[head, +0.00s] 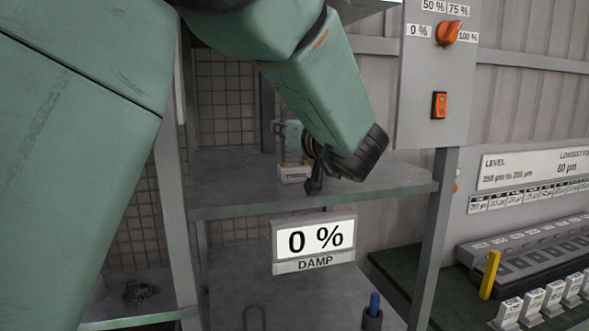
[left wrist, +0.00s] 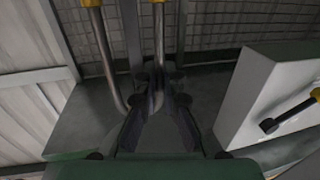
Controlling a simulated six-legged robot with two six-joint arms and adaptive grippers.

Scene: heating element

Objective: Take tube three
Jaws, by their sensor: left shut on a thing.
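Tube three appears to be the bent metal tube (left wrist: 107,55) with yellow collars in the left wrist view. Its two legs run down from the top edge towards my fingers. In the head view, a white block labelled THREE (head: 296,175) with yellow collars sits just left of my left gripper (head: 314,176), above the grey shelf. My left gripper also shows in the left wrist view (left wrist: 162,95), shut on the tube, with the fingers around its lower part. The exact contact is dark and partly hidden. My right gripper is not in view.
A display reading 0 % (head: 315,239), labelled DAMP, hangs at the grey shelf (head: 240,200). A control panel with an orange knob (head: 447,32) and switch (head: 439,105) stands right. White labelled blocks (head: 530,304) stand lower right. A white box (left wrist: 265,105) stands right in the wrist view.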

